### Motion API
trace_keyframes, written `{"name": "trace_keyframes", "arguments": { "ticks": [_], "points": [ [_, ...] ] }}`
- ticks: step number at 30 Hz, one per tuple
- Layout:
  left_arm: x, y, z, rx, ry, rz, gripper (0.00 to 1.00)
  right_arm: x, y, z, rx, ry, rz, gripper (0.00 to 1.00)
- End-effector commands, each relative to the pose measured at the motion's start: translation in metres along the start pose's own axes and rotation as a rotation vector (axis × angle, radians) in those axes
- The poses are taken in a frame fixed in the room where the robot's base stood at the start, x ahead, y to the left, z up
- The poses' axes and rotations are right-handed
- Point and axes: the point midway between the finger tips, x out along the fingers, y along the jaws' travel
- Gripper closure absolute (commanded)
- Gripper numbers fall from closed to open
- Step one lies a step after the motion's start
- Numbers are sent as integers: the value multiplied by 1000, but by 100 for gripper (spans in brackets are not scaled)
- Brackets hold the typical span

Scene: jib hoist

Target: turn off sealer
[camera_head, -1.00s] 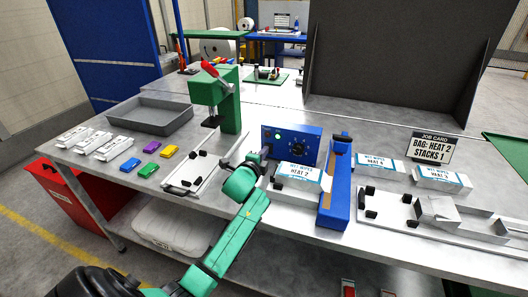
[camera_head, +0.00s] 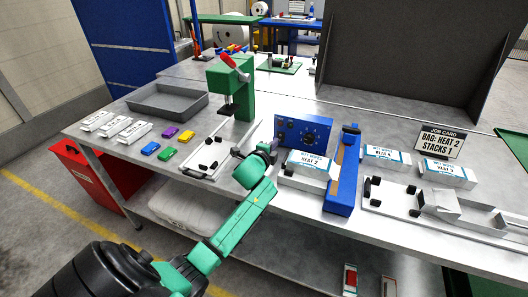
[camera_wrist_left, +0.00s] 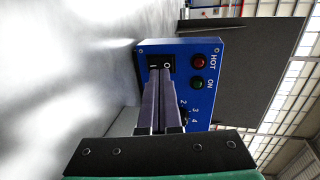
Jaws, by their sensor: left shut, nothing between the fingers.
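The sealer's blue control box (camera_head: 303,131) stands on the bench, with its long blue sealing bar (camera_head: 341,190) to the right. In the left wrist view the box (camera_wrist_left: 218,110) shows a black rocker switch (camera_wrist_left: 161,65), a HOT lamp (camera_wrist_left: 198,62), an ON lamp (camera_wrist_left: 197,83) and a numbered dial partly hidden by my fingers. Both lamps look dark. My left gripper (camera_head: 273,147) is shut and empty, its fingertips (camera_wrist_left: 160,74) at the lower edge of the switch. I cannot tell whether they touch it. My right gripper is out of view.
A HEAT 2 wipes pack (camera_head: 310,168) lies just below the box, close to my left wrist. A green press (camera_head: 232,92) stands to the left. The job card (camera_head: 440,142) and two more packs are to the right. A grey tray (camera_head: 167,103) is at the left.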

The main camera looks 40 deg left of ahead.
Motion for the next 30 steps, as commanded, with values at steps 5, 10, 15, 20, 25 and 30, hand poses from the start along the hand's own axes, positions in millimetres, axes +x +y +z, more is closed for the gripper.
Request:
{"name": "trace_keyframes", "arguments": {
  "ticks": [5,10,15,20,25,30],
  "points": [
    [-32,-6,0,3,2,0,100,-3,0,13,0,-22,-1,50],
    [-68,-12,0,3,1,1,100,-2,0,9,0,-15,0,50],
    [-93,-18,0,1,1,0,100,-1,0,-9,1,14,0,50],
    [-99,-20,0,1,0,1,100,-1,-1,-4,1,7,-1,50],
    [-99,-20,0,1,0,0,100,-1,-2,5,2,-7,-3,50],
    [-98,-20,0,1,0,0,100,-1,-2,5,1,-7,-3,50]
  ]
}}
